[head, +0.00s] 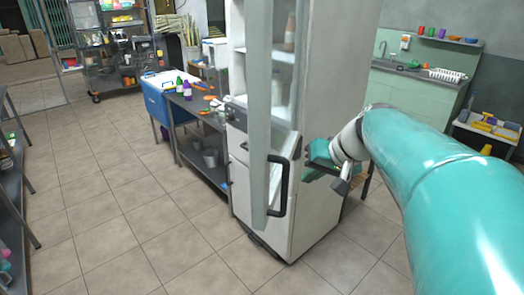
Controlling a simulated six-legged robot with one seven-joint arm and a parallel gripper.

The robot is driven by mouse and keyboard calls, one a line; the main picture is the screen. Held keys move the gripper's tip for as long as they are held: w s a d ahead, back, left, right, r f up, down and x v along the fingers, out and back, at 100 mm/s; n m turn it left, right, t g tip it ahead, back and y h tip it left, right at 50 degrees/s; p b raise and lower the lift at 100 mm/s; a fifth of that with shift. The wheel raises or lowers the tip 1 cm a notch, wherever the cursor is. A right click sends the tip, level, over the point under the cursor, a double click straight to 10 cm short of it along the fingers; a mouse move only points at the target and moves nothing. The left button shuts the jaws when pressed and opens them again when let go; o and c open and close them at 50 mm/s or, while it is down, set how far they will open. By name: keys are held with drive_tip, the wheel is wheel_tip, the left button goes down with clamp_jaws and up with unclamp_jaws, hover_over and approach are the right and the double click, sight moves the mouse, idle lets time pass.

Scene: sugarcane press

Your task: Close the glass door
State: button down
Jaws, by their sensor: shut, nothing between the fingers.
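The glass door (258,130) stands ajar on the front of a tall white cabinet (335,90). It is seen nearly edge-on, with a black handle (280,187) on its near side. Shelves with a few items show through the opening. My gripper (318,158) is to the right of the handle, in front of the cabinet's side as seen here, apart from the handle. It is shut and empty. My teal arm reaches in from the right and hides part of the floor and the area behind it.
A metal table (205,150) with bottles and a blue cooler (163,97) stand left of the cabinet. A sink counter (415,95) is at the back right. Shelving (15,190) lines the left edge. The tiled floor (130,200) between is clear.

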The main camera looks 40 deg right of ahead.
drive_tip(key=shift+w+a+r, duration=0.1)
drive_tip(key=shift+w+a, duration=0.55)
drive_tip(key=shift+a, duration=0.35)
drive_tip(key=shift+w, duration=0.1)
